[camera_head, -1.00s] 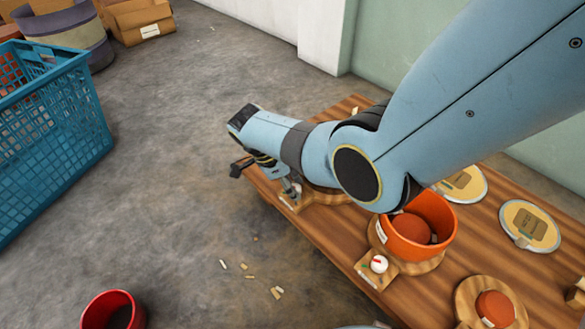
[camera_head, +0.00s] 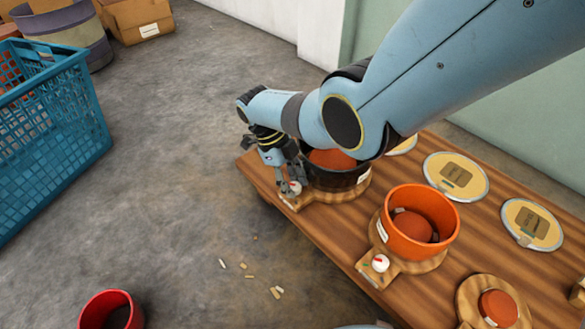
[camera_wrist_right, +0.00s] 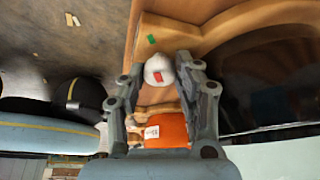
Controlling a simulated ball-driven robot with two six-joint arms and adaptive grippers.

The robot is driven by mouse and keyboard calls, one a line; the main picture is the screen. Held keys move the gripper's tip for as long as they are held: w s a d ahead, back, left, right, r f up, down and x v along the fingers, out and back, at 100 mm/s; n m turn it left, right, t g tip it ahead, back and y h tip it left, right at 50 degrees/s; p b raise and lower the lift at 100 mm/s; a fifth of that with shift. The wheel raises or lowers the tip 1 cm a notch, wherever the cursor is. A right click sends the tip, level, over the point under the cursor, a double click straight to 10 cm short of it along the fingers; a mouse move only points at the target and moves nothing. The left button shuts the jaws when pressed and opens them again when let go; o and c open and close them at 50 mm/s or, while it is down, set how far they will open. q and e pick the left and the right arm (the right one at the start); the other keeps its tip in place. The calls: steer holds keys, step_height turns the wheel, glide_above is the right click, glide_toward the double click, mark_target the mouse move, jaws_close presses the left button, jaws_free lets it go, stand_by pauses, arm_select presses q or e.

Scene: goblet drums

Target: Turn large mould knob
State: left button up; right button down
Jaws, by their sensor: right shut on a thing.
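The large mould is a dark pot (camera_head: 335,179) with an orange-brown dome inside, on a wooden base at the table's far left end. My arm partly covers it in the head view. Its white knob (camera_head: 295,187) with a red mark sits on a small wooden plate that juts out at the table edge. My right gripper (camera_head: 287,186) points down over this plate and is shut on the knob. In the right wrist view the knob (camera_wrist_right: 158,70) lies between the two fingers, its red mark showing, with a green mark on the wood beyond. My left gripper is not in view.
An orange pot (camera_head: 420,225) with its own white knob (camera_head: 380,263) stands nearer on the table (camera_head: 340,240). A blue crate (camera_head: 50,125) and red bucket (camera_head: 112,311) stand on the floor.

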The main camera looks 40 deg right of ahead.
stand_by(0.3)
steer(key=c, duration=0.9)
jaws_free()
steer(key=shift+c, duration=0.2)
